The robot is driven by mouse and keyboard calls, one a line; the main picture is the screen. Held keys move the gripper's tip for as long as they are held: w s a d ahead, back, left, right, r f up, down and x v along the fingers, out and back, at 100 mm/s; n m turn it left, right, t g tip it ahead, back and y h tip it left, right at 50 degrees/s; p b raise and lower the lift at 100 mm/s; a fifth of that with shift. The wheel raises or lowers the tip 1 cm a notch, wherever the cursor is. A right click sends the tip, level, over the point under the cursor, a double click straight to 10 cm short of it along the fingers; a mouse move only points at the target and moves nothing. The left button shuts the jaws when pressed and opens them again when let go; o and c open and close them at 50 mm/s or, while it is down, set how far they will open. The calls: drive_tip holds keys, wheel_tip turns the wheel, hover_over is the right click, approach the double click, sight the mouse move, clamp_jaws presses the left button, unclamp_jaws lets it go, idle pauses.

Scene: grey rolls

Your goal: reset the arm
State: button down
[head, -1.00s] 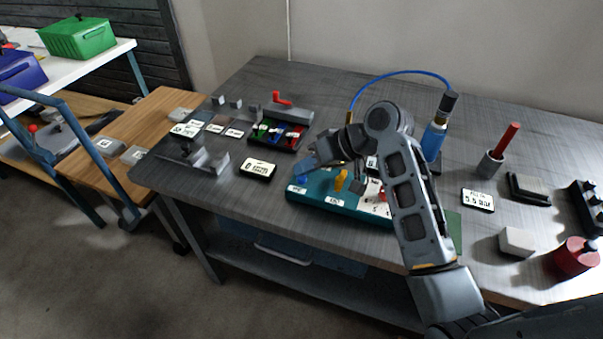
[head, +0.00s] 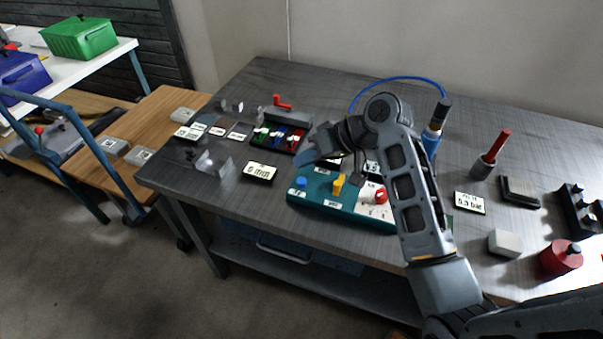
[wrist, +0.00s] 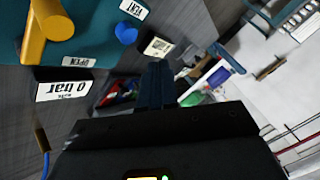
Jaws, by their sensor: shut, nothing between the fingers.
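My gripper (head: 308,157) hangs above the back left part of the teal valve panel (head: 345,212) in the head view. In the wrist view its dark fingers (wrist: 156,86) are together with nothing between them. The panel carries a blue knob (head: 301,182), a yellow lever (head: 338,184) and a red knob (head: 380,195) on a white dial. The yellow lever (wrist: 45,25) and blue knob (wrist: 126,33) also show in the wrist view, apart from the fingers. My forearm hides the panel's right part.
A black tray (head: 280,140) with green, blue and red pieces lies left of the panel. A "0 mm" display (head: 259,172) is nearby. A blue bottle (head: 431,140) with a hose stands behind my arm. A red-handled tool (head: 494,150) and red cylinder (head: 561,257) are at the right.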

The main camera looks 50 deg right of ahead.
wheel_tip(320, 180, up, 2)
drive_tip(key=shift+r+p, duration=0.15)
drive_tip(key=shift+p, duration=0.6)
drive_tip(key=s+a+f+h, duration=0.1)
drive_tip(key=s+a+f, duration=0.2)
drive_tip(key=s+a+f+m+t+h, duration=0.1)
drive_tip(key=s+a+f, duration=0.2)
drive_tip(key=a+f, duration=0.1)
drive_tip(key=shift+s+a, duration=0.15)
drive_tip(key=s+a+f+t+h, duration=0.15)
drive_tip(key=s+a, duration=0.35)
drive_tip(key=s, duration=0.5)
drive_tip(key=s+a+r+n+t, duration=0.2)
drive_tip(key=s+r, duration=0.6)
drive_tip(key=s+a+r+n+t+b, duration=0.1)
drive_tip(key=s+r+n+t, duration=0.1)
drive_tip(key=s+r, duration=0.6)
drive_tip(key=shift+s+a+h, duration=0.4)
drive_tip(key=shift+s+h, duration=0.05)
drive_tip(key=shift+s, duration=0.15)
drive_tip(key=shift+f, duration=0.1)
